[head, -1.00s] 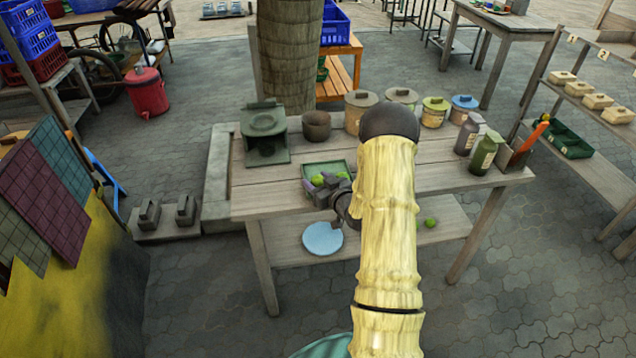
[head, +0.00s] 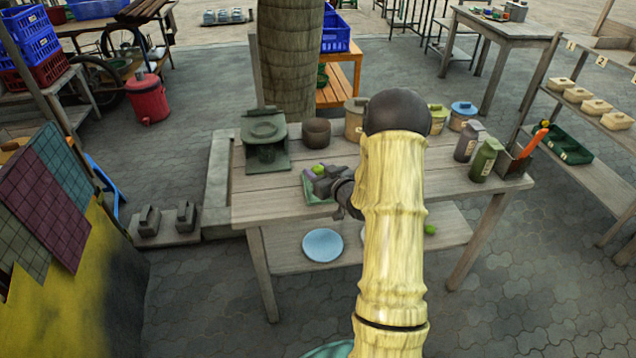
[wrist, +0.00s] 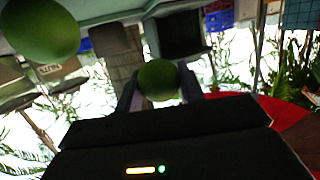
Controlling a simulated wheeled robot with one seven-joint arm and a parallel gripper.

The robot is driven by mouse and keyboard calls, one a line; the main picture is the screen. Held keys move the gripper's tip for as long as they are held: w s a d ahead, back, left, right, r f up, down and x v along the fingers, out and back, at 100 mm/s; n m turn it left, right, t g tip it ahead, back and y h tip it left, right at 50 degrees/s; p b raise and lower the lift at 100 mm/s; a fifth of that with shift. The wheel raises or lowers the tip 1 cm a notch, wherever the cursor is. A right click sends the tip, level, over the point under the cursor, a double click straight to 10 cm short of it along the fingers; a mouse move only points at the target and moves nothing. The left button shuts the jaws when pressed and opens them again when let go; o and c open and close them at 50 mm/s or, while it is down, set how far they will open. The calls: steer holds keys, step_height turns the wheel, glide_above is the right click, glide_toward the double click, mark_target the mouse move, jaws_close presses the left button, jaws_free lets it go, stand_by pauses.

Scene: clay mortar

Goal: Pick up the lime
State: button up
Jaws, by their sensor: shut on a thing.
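A round green lime (wrist: 158,80) sits between the two fingers of my gripper (wrist: 158,88) in the wrist view, and the fingers are shut on it. A second lime (wrist: 40,28) shows large at the upper left of the wrist view, apart from the fingers. In the head view my gripper (head: 328,184) is over the small green tray (head: 310,191) on the wooden table, hiding most of it. A bit of lime (head: 319,169) shows just behind the gripper; I cannot tell which lime it is.
A stove-like dark green block (head: 265,150) and a brown pot (head: 316,131) stand behind the tray. Lidded canisters (head: 462,115) and bottles (head: 486,160) stand farther right. A blue plate (head: 322,245) and a lime (head: 430,229) are on the lower shelf. The table's front left is clear.

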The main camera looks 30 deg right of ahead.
mark_target(317, 166)
step_height(317, 166, up, 3)
steer(key=shift+r, duration=0.2)
steer(key=shift+w, duration=0.1)
stand_by(0.7)
